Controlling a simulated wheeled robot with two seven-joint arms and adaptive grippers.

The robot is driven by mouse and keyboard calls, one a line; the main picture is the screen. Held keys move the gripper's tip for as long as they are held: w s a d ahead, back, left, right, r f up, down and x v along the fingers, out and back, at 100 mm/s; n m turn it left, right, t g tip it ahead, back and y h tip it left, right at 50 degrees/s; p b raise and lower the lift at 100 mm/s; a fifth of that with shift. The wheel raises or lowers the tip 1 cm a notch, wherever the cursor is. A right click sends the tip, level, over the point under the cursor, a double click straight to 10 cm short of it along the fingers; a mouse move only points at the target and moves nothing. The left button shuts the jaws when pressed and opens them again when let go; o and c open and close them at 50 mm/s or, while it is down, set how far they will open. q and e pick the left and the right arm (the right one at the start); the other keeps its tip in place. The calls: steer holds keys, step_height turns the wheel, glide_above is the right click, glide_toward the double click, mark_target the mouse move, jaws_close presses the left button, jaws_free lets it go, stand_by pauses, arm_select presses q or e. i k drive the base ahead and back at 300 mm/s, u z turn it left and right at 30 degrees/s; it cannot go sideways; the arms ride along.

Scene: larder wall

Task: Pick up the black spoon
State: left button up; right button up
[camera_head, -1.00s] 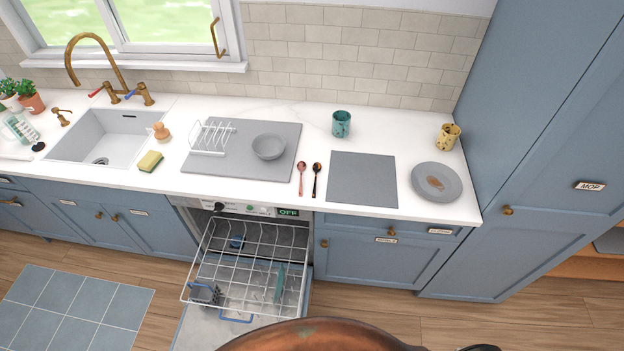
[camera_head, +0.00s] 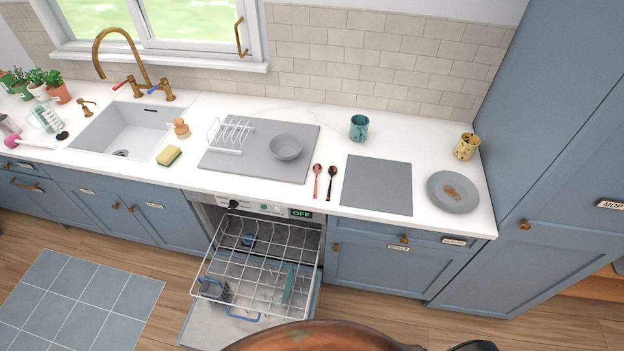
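The black spoon (camera_head: 332,181) lies on the white counter, bowl end toward the wall and handle toward the front edge. A copper-red spoon (camera_head: 317,181) lies just left of it, roughly parallel and apart. The grey square mat (camera_head: 377,185) is just to its right. Neither of my grippers shows in the head view. A brown rounded shape and a dark piece at the bottom edge are cut off, and I cannot tell what they are.
The dishwasher (camera_head: 245,207) is open below the counter, its wire rack (camera_head: 257,262) pulled out in front. A grey drying mat (camera_head: 228,164) with a bowl (camera_head: 286,147) is left of the spoons. A teal cup (camera_head: 359,127), yellow cup (camera_head: 467,146) and stained plate (camera_head: 453,192) stand to the right.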

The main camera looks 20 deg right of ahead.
mark_target(333, 170)
steer(key=u, duration=1.75)
steer(key=k, duration=1.75)
steer(key=z, duration=1.5)
steer(key=i, duration=1.65)
steer(key=z, duration=0.05)
